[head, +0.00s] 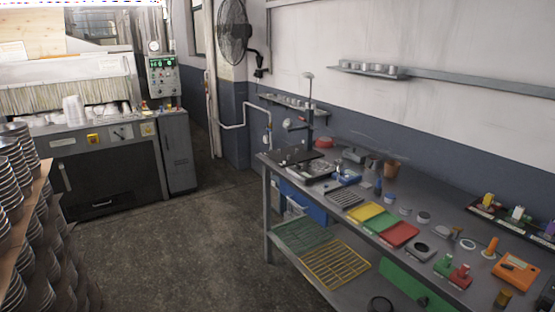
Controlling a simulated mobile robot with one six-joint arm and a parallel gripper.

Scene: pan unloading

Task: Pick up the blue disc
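I cannot clearly make out a blue disc in the head view. A small bluish round piece (390,199) stands on the long metal workbench (440,285) at right; it is too small to tell whether it is a disc. A small blue upright item (378,187) stands just behind it, and a blue item (347,177) lies further left on the bench. My gripper is not in view, so its state and any contact are hidden.
Stacked pans (14,175) stand at left. A machine (105,165) is at the back left. The floor (190,250) between is clear.

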